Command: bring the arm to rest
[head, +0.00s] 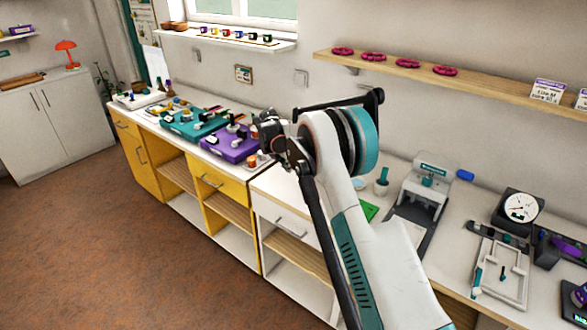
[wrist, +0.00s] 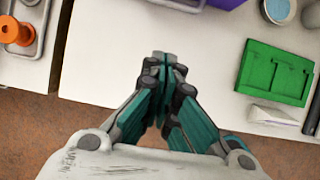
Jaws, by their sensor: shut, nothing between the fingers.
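My gripper (wrist: 163,65) shows in the wrist view with its teal and grey fingers together, shut and empty. It is above the front edge of the white worktop (wrist: 130,75), touching nothing that I can see. In the head view my arm rises from the lower right and bends in front of the counter. I cannot make out the fingers clearly there.
The wrist view shows a green tray (wrist: 262,84), an orange spool (wrist: 14,30) and a blue round dish (wrist: 277,10). In the head view, teal (head: 184,130) and purple (head: 219,153) boards stand left of my arm; a dial gauge (head: 520,207) stands right. The brown floor (head: 110,240) is clear.

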